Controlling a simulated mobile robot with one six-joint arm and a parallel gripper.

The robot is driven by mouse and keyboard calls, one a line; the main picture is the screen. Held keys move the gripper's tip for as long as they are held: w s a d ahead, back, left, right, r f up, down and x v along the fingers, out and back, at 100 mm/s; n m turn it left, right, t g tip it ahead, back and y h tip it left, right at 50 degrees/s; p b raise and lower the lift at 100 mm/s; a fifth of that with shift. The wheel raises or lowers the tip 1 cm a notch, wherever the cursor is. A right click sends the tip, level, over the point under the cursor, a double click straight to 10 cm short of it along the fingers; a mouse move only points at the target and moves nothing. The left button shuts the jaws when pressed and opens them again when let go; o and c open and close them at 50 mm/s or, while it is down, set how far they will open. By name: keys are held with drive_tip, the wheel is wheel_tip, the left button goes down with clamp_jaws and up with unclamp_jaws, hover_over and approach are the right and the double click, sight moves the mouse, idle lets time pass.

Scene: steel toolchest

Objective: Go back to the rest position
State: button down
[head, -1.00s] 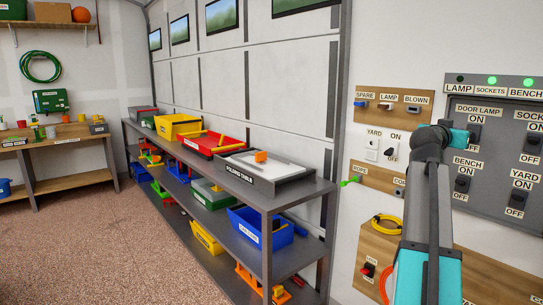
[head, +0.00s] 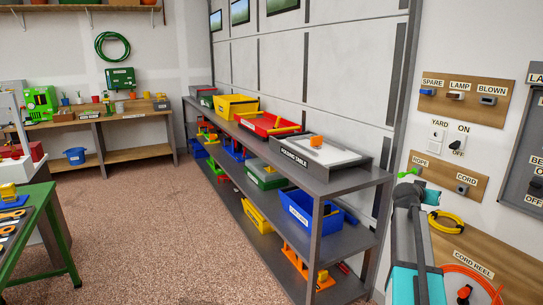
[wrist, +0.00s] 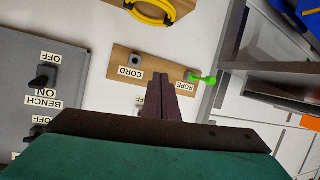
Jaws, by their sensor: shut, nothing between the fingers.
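My gripper (wrist: 161,82) shows in the wrist view with its two dark fingers together and nothing between them. Beyond the fingertips, in that picture, is a wooden board with ROPE and CORD labels (wrist: 150,68). A gap between the fingers and the board cannot be judged. In the head view my grey and teal arm rises at the lower right, in front of the wall; the fingers cannot be made out there.
A wall panel with switches (head: 533,150) is at the right. A grey shelf rack (head: 345,182) with bins stands left of my arm. A green table (head: 48,215) is at the far left. The brown floor (head: 150,235) between is clear.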

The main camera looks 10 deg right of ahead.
drive_tip(key=w+a+f+n+y, duration=0.1)
drive_tip(key=a+f, duration=0.3)
drive_tip(key=f, duration=0.3)
drive_tip(key=w+a+f+y, duration=0.1)
drive_tip(key=w+a+f, duration=0.1)
drive_tip(key=a+f, duration=0.35)
drive_tip(key=s+a+f+n+g+y, duration=0.1)
drive_tip(key=s+a+f+y, duration=0.15)
drive_tip(key=a+f, duration=0.65)
drive_tip(key=s+a+f+n+g+y+p, duration=0.15)
drive_tip(key=s+a+f, duration=0.3)
drive_tip(key=f, duration=0.85)
drive_tip(key=s+a+f+n+g+y, duration=0.1)
drive_tip(key=s+a+f, duration=0.1)
drive_tip(key=a+f, duration=0.75)
drive_tip(key=s+a+f+n+g+y, duration=0.1)
drive_tip(key=s+a+f+g, duration=0.1)
drive_tip(key=s+a+f, duration=0.55)
drive_tip(key=s+a+f+n+g+y, duration=0.1)
drive_tip(key=s+a+f+n+g, duration=0.2)
drive_tip(key=s+f, duration=0.75)
drive_tip(key=s+a+g+y, duration=0.1)
drive_tip(key=s+a, duration=0.3)
drive_tip(key=s, duration=0.6)
drive_tip(key=s+a+n+g+y, duration=0.1)
drive_tip(key=s+a+g, duration=0.2)
drive_tip(key=s, duration=0.8)
drive_tip(key=shift+a+y, duration=0.4)
drive_tip(key=shift+a, duration=0.55)
